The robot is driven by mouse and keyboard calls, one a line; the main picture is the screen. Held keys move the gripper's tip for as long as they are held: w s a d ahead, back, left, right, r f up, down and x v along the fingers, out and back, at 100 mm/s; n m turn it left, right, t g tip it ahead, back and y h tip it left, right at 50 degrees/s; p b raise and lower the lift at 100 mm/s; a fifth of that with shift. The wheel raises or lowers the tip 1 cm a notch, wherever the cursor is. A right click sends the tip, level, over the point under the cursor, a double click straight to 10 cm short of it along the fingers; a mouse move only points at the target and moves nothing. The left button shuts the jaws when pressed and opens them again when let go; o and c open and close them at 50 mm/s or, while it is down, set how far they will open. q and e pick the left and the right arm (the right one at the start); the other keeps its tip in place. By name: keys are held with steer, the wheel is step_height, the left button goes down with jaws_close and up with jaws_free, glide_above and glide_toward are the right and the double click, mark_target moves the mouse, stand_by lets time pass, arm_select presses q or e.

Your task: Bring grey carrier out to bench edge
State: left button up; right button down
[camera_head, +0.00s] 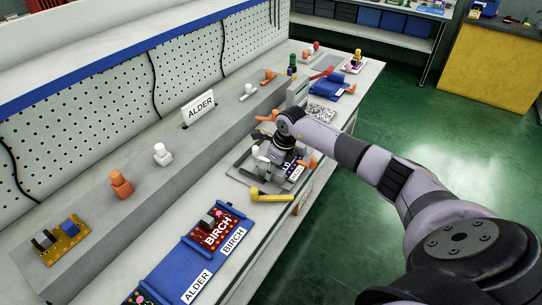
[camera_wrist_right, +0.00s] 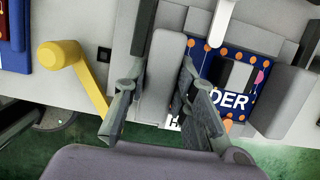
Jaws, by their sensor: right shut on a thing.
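The grey carrier (camera_head: 239,172) lies on the bench near its front edge, with a dark blue board (camera_head: 291,171) in it. In the right wrist view, the board (camera_wrist_right: 254,84) shows orange dots and the letters "DER"; the rest of its label is hidden. My right gripper (camera_head: 266,158) is over the carrier's left part. In the wrist view its fingers (camera_wrist_right: 157,98) are closed on an upright grey grip piece (camera_wrist_right: 162,72) of the carrier. The fingers hide part of the carrier, and I cannot tell whether it is lifted. My left gripper is not in view.
A yellow-handled lever (camera_head: 268,196) lies just left of the carrier at the bench edge. A blue carrier (camera_head: 176,267) with a BIRCH board is nearer left. An ALDER sign (camera_head: 198,107) stands on the raised ledge. Green floor (camera_head: 440,145) beyond the bench is clear.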

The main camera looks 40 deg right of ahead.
steer(key=c, duration=1.2)
jaws_free()
steer(key=shift+c, duration=0.2)
